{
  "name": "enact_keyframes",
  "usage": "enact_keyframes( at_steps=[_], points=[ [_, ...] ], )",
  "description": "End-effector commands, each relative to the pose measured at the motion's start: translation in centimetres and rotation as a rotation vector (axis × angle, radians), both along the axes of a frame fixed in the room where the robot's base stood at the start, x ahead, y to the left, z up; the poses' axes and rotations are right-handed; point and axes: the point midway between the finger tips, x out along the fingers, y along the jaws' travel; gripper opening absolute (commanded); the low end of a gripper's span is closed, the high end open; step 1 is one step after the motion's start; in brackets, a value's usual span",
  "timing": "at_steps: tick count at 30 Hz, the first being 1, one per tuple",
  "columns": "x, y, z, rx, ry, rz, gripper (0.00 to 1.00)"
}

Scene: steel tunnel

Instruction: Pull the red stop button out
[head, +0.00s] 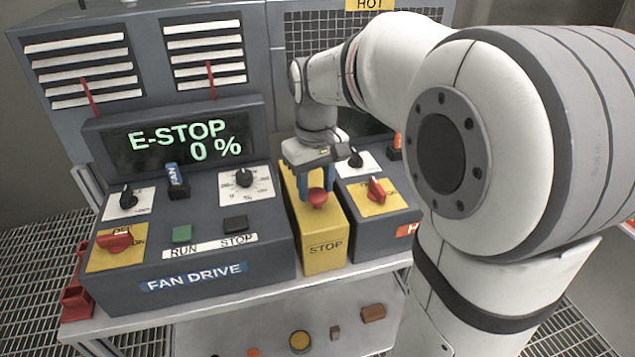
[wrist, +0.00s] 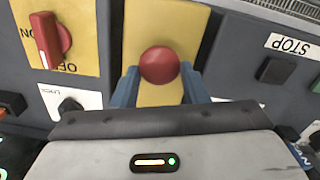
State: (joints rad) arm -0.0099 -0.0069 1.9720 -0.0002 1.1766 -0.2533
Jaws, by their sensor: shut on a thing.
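The red stop button (head: 317,197) sits on top of a yellow box (head: 322,243) labelled STOP, between the two grey control panels. My gripper (head: 316,188) reaches down over the box, with its blue fingers on either side of the button. In the wrist view the round red button (wrist: 159,65) shows between the two blue fingertips (wrist: 159,80). My gripper is shut on the button. The button's stem and the finger contact are hidden under its head. The display (head: 190,138) reads E-STOP and 0 %.
Left of the box is the FAN DRIVE panel (head: 190,282) with knobs, a red switch (head: 114,240), and green RUN (head: 182,233) and black STOP buttons (head: 235,223). Right of it, another panel carries a red rotary switch (head: 376,190) close to my gripper. Small loose items lie on the shelf below.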

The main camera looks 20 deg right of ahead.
Motion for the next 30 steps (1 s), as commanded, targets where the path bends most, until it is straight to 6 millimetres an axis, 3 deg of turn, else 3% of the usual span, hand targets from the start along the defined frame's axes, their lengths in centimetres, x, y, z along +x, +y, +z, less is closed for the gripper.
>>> enact_keyframes(
  at_steps=[9, 17, 25, 26, 30],
  points=[
    [0.0, 0.0, 0.0, 0.0, 0.0, -0.001, 0.0],
    [0.0, 0.0, 1.8, 0.001, -0.002, -0.001, 0.0],
    [0.1, -0.1, 1.8, 0.0, -0.005, -0.001, 0.0],
    [0.1, -0.1, 1.8, 0.001, -0.006, -0.002, 0.42],
    [0.1, -0.1, 1.8, 0.0, -0.004, -0.002, 0.54]
  ],
)
